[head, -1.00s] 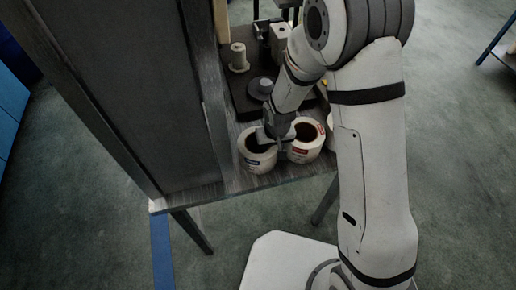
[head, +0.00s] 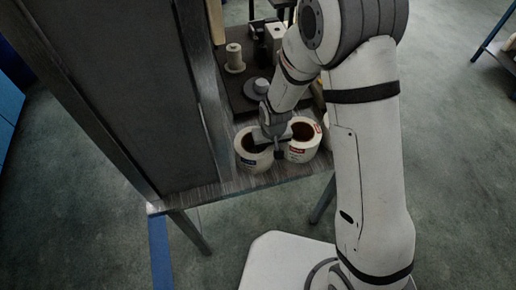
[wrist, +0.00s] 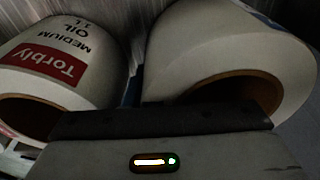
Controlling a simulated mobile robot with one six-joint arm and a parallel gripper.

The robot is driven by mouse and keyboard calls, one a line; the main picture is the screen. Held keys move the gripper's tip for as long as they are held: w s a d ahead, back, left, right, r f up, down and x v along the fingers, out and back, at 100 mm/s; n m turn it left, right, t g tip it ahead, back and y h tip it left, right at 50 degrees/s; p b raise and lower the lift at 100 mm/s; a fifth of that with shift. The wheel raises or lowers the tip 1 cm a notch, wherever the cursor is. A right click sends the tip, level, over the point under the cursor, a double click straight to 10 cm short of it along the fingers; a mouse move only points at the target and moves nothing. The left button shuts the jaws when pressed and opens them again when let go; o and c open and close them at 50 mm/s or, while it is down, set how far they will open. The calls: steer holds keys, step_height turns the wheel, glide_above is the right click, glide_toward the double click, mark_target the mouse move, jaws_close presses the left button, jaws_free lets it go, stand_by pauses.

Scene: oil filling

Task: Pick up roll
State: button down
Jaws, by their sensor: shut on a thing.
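Two white label rolls stand side by side near the table's front edge. The left roll (head: 252,162) has a blue label and the right roll (head: 301,153) a red one. My gripper (head: 268,149) comes down from above, shut on the wall of the blue-labelled roll. One finger shows between the two rolls; the other is at the blue-labelled roll's opening, its tip hidden. In the wrist view the red-labelled roll (wrist: 90,50) reads "Torbly MEDIUM OIL 1L" at left. The blue-labelled roll (wrist: 220,50) is at right, mostly plain. The fingertips are hidden there.
A dark board (head: 233,85) behind the rolls holds a pale spool (head: 234,60) and a grey round part (head: 257,88). A tall grey panel (head: 130,80) rises close at left. My arm hides the table's right side. The tabletop (head: 205,190) front left is bare.

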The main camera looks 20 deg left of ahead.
steer(key=shift+r, duration=0.1)
step_height(320, 180, up, 18)
steer(key=b, duration=0.2)
stand_by(0.3)
stand_by(0.5)
